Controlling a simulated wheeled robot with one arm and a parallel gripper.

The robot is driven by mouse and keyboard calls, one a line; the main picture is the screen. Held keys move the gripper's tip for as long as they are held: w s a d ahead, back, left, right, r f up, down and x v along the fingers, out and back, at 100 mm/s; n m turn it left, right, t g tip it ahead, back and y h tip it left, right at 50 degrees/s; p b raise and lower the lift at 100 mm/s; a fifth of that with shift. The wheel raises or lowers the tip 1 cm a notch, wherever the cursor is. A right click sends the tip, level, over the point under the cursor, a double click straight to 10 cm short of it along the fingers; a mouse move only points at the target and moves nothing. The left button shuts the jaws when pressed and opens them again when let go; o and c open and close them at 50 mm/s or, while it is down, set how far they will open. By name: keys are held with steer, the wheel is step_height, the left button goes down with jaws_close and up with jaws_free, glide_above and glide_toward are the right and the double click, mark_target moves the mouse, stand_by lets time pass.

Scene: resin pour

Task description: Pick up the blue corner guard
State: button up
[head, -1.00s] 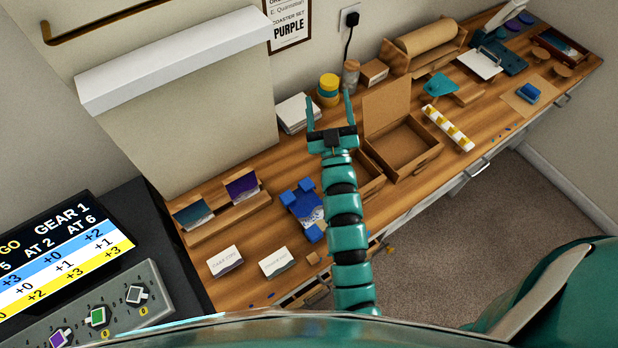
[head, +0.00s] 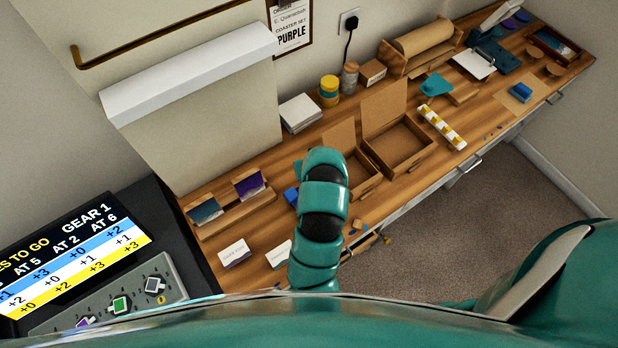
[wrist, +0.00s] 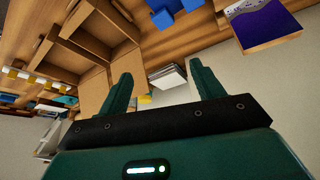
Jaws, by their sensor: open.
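Blue blocky pieces (head: 291,196) show on the bench left of my arm in the head view, mostly hidden behind it. In the wrist view two blue pieces, one (wrist: 162,19) beside another (wrist: 190,4), show at the top edge, cut off by the frame. Another small blue object (head: 520,92) lies on a brown sheet at the far right of the bench. I cannot tell for certain which is the corner guard. My gripper (wrist: 163,82) is open and empty in the wrist view, apart from the blue pieces. In the head view my arm hides it.
Two open cardboard boxes, the larger one (head: 398,150) at right, stand beside my arm. A wooden rack (head: 232,212) with coasters and two white cards, one (head: 235,254) in front, lie left. A white stack (head: 299,113) and yellow jar (head: 329,90) stand behind. Drawers front the bench.

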steer(key=shift+g, duration=0.5)
steer(key=b+x, duration=0.3)
steer(key=s+b+x, duration=0.1)
steer(key=b+x, duration=0.5)
steer(key=shift+s+a+f+b, duration=0.3)
steer(key=shift+a+f, duration=0.05)
steer(key=shift+f, duration=0.35)
steer(key=shift+w+p, duration=0.15)
steer(key=shift+p, duration=0.3)
steer(key=shift+x, duration=0.8)
steer(key=shift+p+x, duration=1.35)
steer(key=shift+x, duration=0.05)
steer(key=shift+a+p+x, duration=0.25)
steer(key=shift+p+x, duration=0.05)
steer(key=shift+x, duration=0.95)
steer(key=shift+w, duration=0.15)
